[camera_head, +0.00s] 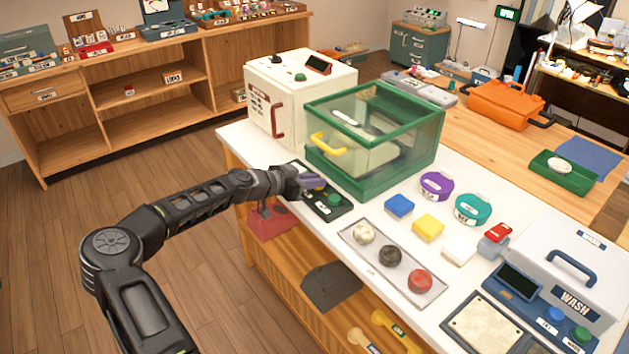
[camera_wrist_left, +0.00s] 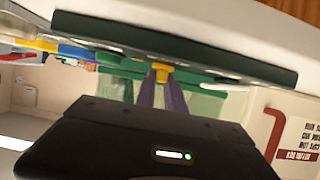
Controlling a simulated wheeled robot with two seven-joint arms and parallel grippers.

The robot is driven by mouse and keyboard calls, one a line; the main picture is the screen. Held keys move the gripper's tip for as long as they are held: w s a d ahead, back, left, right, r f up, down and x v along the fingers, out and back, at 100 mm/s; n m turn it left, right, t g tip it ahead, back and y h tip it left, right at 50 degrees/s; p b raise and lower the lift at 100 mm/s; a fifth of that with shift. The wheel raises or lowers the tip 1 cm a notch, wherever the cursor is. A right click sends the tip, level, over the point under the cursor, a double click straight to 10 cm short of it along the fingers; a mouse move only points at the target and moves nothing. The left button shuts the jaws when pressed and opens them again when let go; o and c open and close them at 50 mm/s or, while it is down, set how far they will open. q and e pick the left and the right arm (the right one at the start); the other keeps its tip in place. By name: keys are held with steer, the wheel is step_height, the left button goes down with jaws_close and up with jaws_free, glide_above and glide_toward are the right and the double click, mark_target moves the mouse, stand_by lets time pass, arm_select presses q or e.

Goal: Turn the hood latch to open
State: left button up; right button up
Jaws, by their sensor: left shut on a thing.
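The hood (camera_head: 420,140) is a green-framed clear box with a yellow handle (camera_head: 328,143) on its front. It stands on the white bench top, and its front looks closed. A dark control panel (camera_head: 345,209) with a green button (camera_head: 333,199) lies in front of it. My left gripper (camera_head: 312,181), with purple fingers, is over the panel's left end. In the left wrist view its fingers (camera_wrist_left: 160,82) are shut on a small yellow latch (camera_wrist_left: 161,67) at the dark panel (camera_wrist_left: 200,58). In the head view the gripper mostly hides the latch. My right gripper is not in view.
A white cabinet with a red handle (camera_head: 278,121) stands left of the hood. A tray (camera_head: 363,258) with three round lumps lies to the right. Coloured blocks, two round lidded containers and a wash unit (camera_head: 570,268) fill the bench's right side.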

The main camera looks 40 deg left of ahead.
arm_select(q)
steer(key=shift+f+n+y, duration=0.1)
steer(key=shift+n+y, duration=0.3)
steer(key=shift+y, duration=0.1)
jaws_close()
steer(key=n+y+b, duration=0.1)
steer(key=y, duration=0.1)
steer(key=n+y+b, duration=0.1)
steer(key=n+y, duration=0.1)
steer(key=shift+d, duration=0.4)
steer(key=n+y, duration=0.3)
steer(key=shift+w+d+r+b, duration=0.1)
steer(key=shift+d+r+b, duration=0.15)
steer(key=shift+d+b, duration=0.1)
steer(key=n+g+y+p, duration=0.1)
steer(key=n+y, duration=0.1)
steer(key=y, duration=0.1)
steer(key=shift+n, duration=0.4)
steer(key=shift+w+n+g+y+p, duration=0.1)
steer(key=shift+n+g+y+p, duration=0.7)
steer(key=shift+n+g+y, duration=0.3)
steer(key=shift+f+n+g+y+p, duration=0.1)
steer(key=shift+n+g+y+p, duration=0.35)
steer(key=shift+n+g+y, duration=0.25)
steer(key=shift+n, duration=0.3)
